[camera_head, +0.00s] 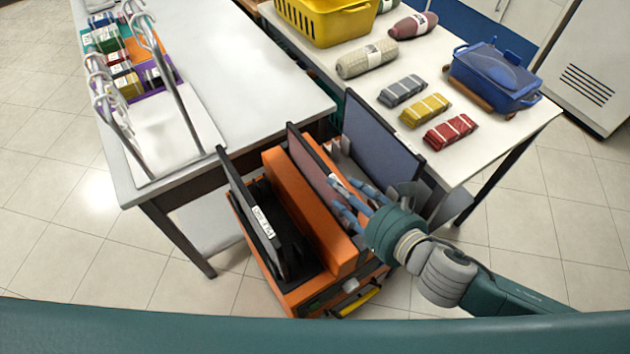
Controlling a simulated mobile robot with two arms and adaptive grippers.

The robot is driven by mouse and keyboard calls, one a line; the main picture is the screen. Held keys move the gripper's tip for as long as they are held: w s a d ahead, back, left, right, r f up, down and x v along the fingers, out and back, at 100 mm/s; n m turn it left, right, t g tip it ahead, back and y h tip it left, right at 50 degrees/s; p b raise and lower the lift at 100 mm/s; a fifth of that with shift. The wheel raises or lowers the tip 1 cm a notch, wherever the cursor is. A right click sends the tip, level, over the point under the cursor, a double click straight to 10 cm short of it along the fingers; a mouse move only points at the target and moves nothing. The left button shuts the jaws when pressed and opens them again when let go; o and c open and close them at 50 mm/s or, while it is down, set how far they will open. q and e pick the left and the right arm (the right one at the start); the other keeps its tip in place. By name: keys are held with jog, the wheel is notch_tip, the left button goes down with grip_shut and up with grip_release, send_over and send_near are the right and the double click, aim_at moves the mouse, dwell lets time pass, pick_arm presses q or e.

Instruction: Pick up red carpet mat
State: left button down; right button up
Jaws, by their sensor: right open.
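A small red folded bundle with pale bands (450,131), which looks like the red carpet mat, lies on the right white table (500,150) near its front edge. My right gripper (340,197) has blue fingers and is open. It is over the orange cart (308,291), beside the upright panels there, to the lower left of the red bundle and apart from it. I cannot tell whether its fingers touch a panel. My left gripper is not in view.
Yellow (425,109) and grey (402,90) bundles lie behind the red one. A blue lidded box (497,75), rolled bundles (367,58) and a yellow basket (328,20) share the table. The left table (240,60) holds metal racks. Tiled floor is clear at right.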

aim_at(326, 172)
jog(key=x, duration=0.3)
jog(key=shift+w+a, duration=0.1)
jog(key=shift+w, duration=0.1)
jog(key=x, duration=0.1)
jog(key=p+x, duration=0.1)
jog(key=x, duration=0.1)
jog(key=p+x, duration=0.1)
jog(key=x, duration=0.1)
jog(key=shift+w+r, duration=0.15)
jog(key=shift+r, duration=0.2)
jog(key=shift+w+a+f, duration=0.15)
jog(key=shift+w, duration=0.1)
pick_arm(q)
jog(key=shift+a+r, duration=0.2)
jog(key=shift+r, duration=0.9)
pick_arm(e)
jog(key=shift+c, duration=0.5)
grip_shut()
